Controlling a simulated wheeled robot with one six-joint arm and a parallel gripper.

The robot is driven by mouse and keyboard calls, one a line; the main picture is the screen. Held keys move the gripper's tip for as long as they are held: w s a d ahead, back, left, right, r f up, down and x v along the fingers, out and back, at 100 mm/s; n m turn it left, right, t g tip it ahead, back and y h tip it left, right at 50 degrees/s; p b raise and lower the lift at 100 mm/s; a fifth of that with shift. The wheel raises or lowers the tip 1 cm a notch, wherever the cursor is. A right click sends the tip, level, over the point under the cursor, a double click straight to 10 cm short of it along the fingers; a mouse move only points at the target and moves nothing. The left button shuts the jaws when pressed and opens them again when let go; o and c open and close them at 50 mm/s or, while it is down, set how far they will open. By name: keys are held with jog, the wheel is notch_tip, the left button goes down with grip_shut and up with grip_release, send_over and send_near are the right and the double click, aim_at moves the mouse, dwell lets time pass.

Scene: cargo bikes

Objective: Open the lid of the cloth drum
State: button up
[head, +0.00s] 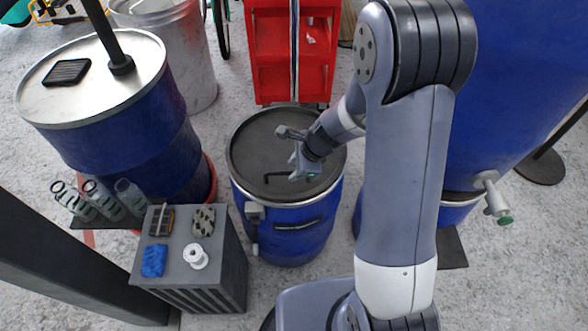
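A blue drum (290,232) with a flat dark lid (262,142) stands on the floor in the middle of the head view; I take it for the cloth drum. The lid lies flat and closed on the drum. A thin dark bent handle (272,176) is on the lid. My gripper (289,146) is over the lid, its two fingers spread apart with nothing visible between them. It is close to the handle, but I cannot tell whether it touches.
A grey cabinet (213,270) with a sponge, a blue cloth, a white spool and a brush stands at the front left. A larger blue drum (135,145) is at left, another with a tap at right (500,90). A red cart (268,45) stands behind.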

jog(key=shift+a+f, duration=0.15)
jog(key=shift+f, duration=0.2)
jog(key=shift+c, duration=0.3)
grip_shut()
